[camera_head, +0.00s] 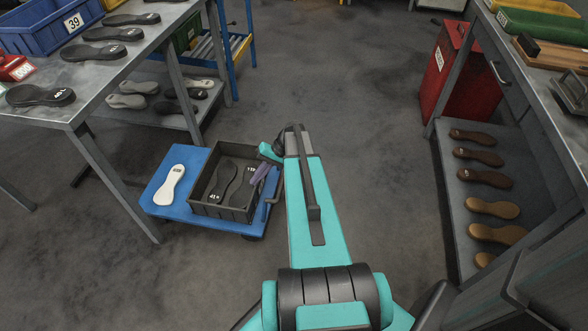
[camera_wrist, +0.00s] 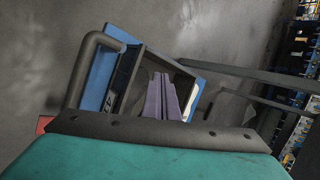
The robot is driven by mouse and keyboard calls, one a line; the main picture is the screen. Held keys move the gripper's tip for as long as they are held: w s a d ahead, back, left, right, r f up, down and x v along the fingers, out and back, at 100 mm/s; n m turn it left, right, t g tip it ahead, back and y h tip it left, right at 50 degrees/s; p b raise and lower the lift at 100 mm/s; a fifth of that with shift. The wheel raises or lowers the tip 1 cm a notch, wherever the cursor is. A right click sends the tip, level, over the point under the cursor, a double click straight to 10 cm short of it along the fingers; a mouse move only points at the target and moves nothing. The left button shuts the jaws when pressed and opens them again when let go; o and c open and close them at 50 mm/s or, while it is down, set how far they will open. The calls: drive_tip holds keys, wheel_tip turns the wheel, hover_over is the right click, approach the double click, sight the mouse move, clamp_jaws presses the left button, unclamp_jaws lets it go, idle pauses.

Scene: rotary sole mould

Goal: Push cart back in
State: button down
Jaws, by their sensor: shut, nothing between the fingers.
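The cart is a low blue platform (camera_head: 165,212) on the floor, just right of the left bench's front leg. It carries a black crate (camera_head: 222,212) with dark soles in it and a white sole (camera_head: 169,184) beside the crate. A grey bar handle (camera_head: 272,188) rises at the cart's right end; a bent grey bar, seemingly this handle, shows large in the wrist view (camera_wrist: 88,58). My gripper (camera_head: 262,174), with purple fingers, is shut and empty at the crate's right side, near the handle. The fingers (camera_wrist: 161,80) overlap the crate in the wrist view; contact cannot be told.
The left bench (camera_head: 92,82) holds soles and a blue bin (camera_head: 45,28); its lower shelf (camera_head: 180,118) holds more soles. A red cabinet (camera_head: 462,75) and a right-hand rack with a shelf of brown soles (camera_head: 455,215) stand opposite. The middle floor is clear.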

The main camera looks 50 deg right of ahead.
drive_tip(key=s+d+r+m+t+h+b, duration=0.1)
drive_tip(key=s+d, duration=0.4)
drive_tip(key=d, duration=0.8)
drive_tip(key=s+d+r+m+t+h+b, duration=0.1)
drive_tip(key=s+d+b, duration=0.4)
drive_tip(key=d, duration=0.7)
drive_tip(key=shift+s+d+r+m+t+h+b, duration=0.25)
drive_tip(key=shift+s+d+m+t+h+b, duration=0.25)
drive_tip(key=shift+m+t, duration=0.45)
drive_tip(key=shift+a+f, duration=0.1)
drive_tip(key=shift+a, duration=0.1)
drive_tip(key=b+x, duration=0.1)
drive_tip(key=x, duration=0.5)
drive_tip(key=w+a+r+b+x, duration=0.1)
drive_tip(key=b+x, duration=0.1)
drive_tip(key=x, duration=0.5)
drive_tip(key=shift+w+r, duration=0.25)
drive_tip(key=shift+r, duration=0.05)
